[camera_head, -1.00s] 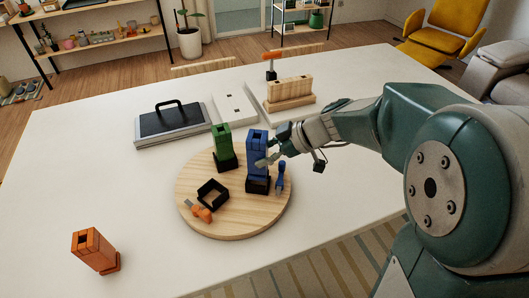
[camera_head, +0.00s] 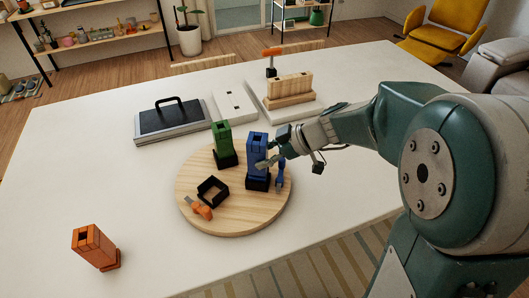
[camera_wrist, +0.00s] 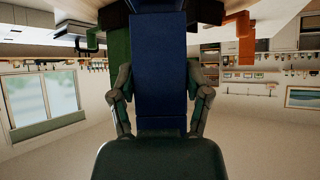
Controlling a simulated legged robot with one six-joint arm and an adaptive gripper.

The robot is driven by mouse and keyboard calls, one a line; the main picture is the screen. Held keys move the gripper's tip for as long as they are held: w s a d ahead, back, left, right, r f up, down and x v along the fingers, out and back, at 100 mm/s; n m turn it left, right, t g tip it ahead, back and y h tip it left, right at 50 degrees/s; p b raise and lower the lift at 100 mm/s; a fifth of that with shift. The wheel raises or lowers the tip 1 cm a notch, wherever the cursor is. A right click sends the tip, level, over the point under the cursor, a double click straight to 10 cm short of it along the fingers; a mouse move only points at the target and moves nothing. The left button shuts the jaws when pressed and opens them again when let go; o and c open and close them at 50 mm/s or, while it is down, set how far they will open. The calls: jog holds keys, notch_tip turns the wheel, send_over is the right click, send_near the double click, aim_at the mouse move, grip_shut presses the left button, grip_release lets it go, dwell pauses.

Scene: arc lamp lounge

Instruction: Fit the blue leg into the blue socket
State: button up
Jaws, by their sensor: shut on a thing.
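The blue leg (camera_head: 256,147) is upright on the round wooden board, over a dark socket (camera_head: 258,183). Its lower end meets the socket. I cannot tell whether it is fully seated. My gripper (camera_head: 264,167) is shut on the leg, reaching in from the right. In the wrist view, the leg (camera_wrist: 158,70) stands between the two fingers of my gripper (camera_wrist: 160,95), and that view is upside down. The fingers partly hide the leg's lower part in the head view.
An orange leg (camera_head: 95,246) stands front left.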

jog(key=shift+f, duration=1.45)
jog(key=o, duration=1.4)
jog(key=v, duration=1.2)
